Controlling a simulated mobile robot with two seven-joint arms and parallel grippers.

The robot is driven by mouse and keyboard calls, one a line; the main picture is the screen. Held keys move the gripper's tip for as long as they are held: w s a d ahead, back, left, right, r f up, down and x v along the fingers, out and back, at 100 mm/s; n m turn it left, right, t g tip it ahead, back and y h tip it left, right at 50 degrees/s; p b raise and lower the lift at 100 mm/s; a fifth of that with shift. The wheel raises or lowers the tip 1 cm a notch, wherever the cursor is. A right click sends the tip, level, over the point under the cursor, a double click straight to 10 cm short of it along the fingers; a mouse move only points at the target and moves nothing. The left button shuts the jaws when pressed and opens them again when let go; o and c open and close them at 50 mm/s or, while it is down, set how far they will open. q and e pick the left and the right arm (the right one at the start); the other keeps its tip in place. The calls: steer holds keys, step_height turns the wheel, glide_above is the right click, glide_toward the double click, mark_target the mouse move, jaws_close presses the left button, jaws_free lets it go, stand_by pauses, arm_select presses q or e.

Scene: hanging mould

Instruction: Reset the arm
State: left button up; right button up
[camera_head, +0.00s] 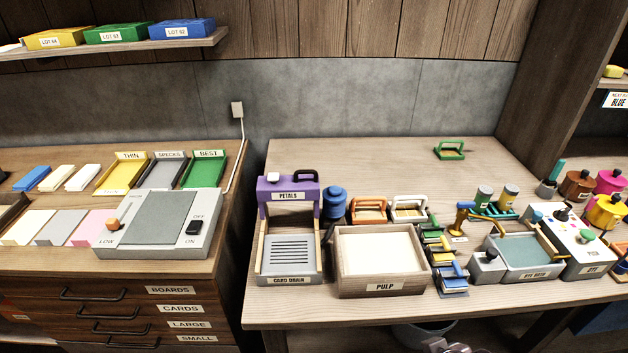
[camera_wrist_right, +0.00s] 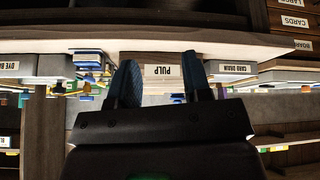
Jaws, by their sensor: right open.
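My right gripper (camera_wrist_right: 160,75) shows in the right wrist view with its two dark blue fingers spread apart and nothing between them. That view is upside down; the pulp vat (camera_wrist_right: 158,84) and its label show beyond the fingers, apart from them. In the head view only a small grey part, probably of my right arm, shows at the bottom edge below the table front. My left gripper is in neither view. The pulp vat (camera_head: 337,275) stands near the front of the right table (camera_head: 370,165).
The card drain (camera_head: 290,281) stands left of the vat, with moulds, jars and the dye bed (camera_head: 525,252) to its right. A green mould (camera_head: 450,149) lies at the back. The table's back middle is clear.

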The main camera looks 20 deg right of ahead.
step_height(320, 180, down, 16)
steer(key=w+t+b, duration=0.2)
steer(key=t+b, duration=0.3)
steer(key=b, duration=0.1)
steer(key=shift+w+r+n+y+b, duration=0.15)
steer(key=shift+w+n+y+b, duration=0.15)
steer(key=shift+w, duration=0.1)
steer(key=shift+s, duration=0.1)
